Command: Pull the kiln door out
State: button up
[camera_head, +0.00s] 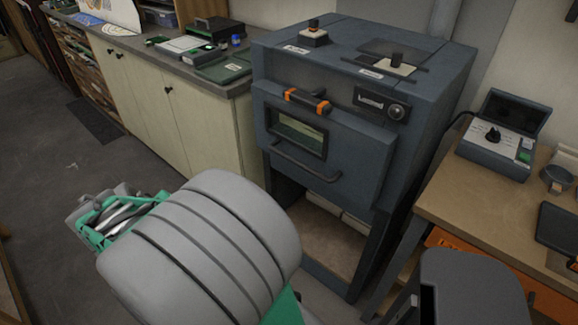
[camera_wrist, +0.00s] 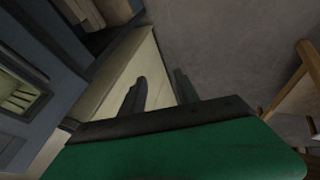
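The kiln (camera_head: 440,70) is a dark blue-grey box on a stand in the middle of the head view. Its door (camera_head: 352,150) is a thick front panel with a small window (camera_head: 297,133). I see no clear gap around it. A dark handle with orange ends (camera_head: 307,99) sits above the window, and a curved bar handle (camera_head: 305,164) sits below. The door also shows at the left of the wrist view (camera_wrist: 45,55). My gripper (camera_wrist: 160,84) is open and empty, its two dark fingers apart, away from the kiln. My arm covers the lower left of the head view.
A cream cabinet (camera_head: 190,112) with a dark countertop adjoins the kiln's left side. Grey floor (camera_head: 60,150) is open at left.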

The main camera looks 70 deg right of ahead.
jog(key=s+d+f+m+g+h, duration=0.1)
jog(key=s+d+h, duration=0.15)
jog(key=d, duration=0.35)
jog(key=s+d+f+g+h, duration=0.1)
jog(key=s+d+g, duration=0.1)
jog(key=s+d, duration=0.25)
jog(key=n+g+h+b, duration=0.1)
jog(key=g+h, duration=0.4)
jog(key=g, duration=0.1)
send_near(297, 165)
jog(key=r+x, duration=0.1)
jog(key=x, duration=0.3)
jog(key=shift+t, duration=0.3)
jog(key=x, duration=0.4)
jog(key=f+x, duration=0.1)
jog(key=x, duration=0.2)
jog(key=shift+c, duration=0.4)
grip_shut()
